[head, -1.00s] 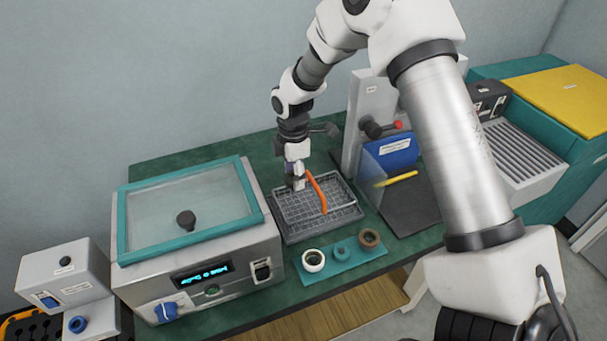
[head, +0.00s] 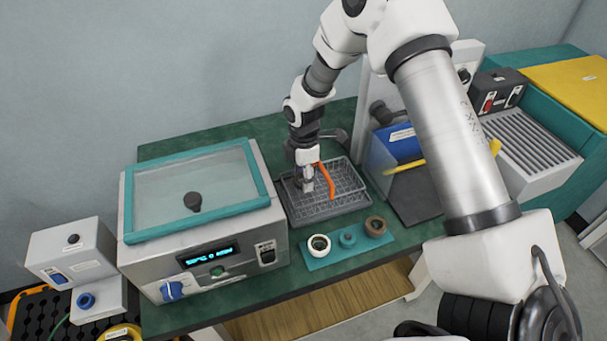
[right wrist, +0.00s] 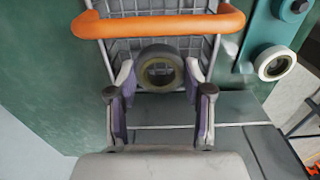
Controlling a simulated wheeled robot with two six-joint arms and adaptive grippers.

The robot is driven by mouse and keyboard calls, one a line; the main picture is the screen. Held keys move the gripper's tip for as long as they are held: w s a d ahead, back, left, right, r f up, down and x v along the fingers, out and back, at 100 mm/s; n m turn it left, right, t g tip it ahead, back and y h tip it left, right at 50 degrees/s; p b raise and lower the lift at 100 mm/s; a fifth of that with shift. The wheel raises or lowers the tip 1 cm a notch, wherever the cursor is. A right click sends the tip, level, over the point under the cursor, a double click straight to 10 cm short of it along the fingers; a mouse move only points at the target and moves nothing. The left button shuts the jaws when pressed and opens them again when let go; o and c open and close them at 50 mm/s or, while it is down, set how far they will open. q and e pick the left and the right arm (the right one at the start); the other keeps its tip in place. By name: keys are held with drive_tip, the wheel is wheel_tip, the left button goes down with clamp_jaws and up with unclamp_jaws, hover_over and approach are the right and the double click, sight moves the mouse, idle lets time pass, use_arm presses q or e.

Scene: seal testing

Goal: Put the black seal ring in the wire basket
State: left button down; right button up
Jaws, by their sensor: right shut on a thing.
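The wire basket (head: 350,203) is a grey mesh tray on the green bench with an orange handle (head: 326,180) across it. My right gripper (head: 306,187) points down at the basket's left part, left of the handle. In the right wrist view, the gripper (right wrist: 158,82) is shut on the black seal ring (right wrist: 142,70), held between its two fingertips. I cannot tell whether the ring touches the basket. The left gripper is out of view.
A heating unit with a glass lid (head: 200,190) stands left of the basket. A blue box (head: 397,141) and dark mat stand to the right.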

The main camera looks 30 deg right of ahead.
drive_tip(key=shift+f+b, duration=0.75)
drive_tip(key=shift+f, duration=0.95)
drive_tip(key=shift+f, duration=0.55)
drive_tip(key=o, duration=1.3)
drive_tip(key=shift+c, duration=0.2)
wheel_tip(320, 180, up, 10)
drive_tip(key=p, duration=0.8)
